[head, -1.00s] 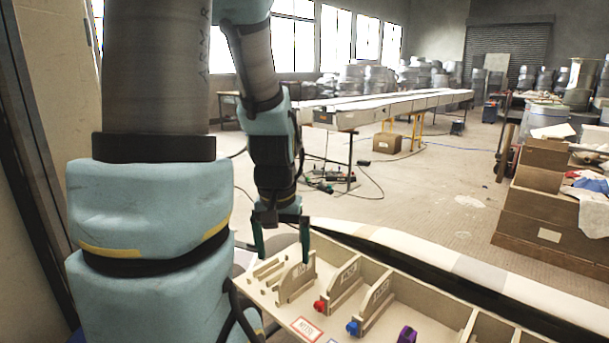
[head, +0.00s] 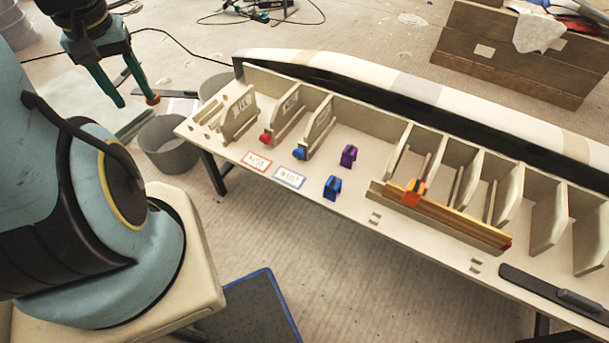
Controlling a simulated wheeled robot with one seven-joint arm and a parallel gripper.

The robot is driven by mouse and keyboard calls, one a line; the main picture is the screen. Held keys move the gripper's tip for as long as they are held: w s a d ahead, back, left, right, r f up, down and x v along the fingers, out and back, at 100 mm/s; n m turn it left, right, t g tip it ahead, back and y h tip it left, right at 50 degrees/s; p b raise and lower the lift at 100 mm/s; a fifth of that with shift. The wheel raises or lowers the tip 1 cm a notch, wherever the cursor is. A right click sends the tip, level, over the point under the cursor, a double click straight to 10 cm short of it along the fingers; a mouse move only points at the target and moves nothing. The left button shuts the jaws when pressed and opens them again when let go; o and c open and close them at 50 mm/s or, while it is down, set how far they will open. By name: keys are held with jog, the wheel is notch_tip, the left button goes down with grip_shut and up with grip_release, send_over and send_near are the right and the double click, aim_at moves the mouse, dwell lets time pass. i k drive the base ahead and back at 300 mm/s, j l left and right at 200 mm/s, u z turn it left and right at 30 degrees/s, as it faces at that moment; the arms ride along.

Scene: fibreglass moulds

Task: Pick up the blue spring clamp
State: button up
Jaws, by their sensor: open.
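A dark blue spring clamp (head: 332,188) stands by itself on the front part of the pale bench (head: 352,203), in front of a purple clamp (head: 348,156). Another, brighter blue piece (head: 300,153) sits at the front end of an upright mould board, left of the dark blue one. My gripper (head: 136,101) is at the upper left, off the left end of the bench. Its two fingers are spread, with nothing between them. It is well apart from both blue pieces.
A red piece (head: 265,138) sits at another board. An orange clamp (head: 413,192) grips long wooden strips (head: 450,217). Upright dividers line the bench's back. A dark-handled tool (head: 553,290) lies at right. A grey bucket (head: 170,143) stands left of the bench.

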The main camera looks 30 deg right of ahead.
aim_at(333, 185)
jog(key=k+l+u, duration=0.15)
jog(key=u, duration=0.2)
jog(key=k+l+u, duration=0.15)
jog(key=u, duration=0.2)
jog(key=k+l+u, duration=0.15)
jog(key=u, duration=0.2)
jog(key=k+l+u, duration=0.2)
jog(key=k, duration=0.75)
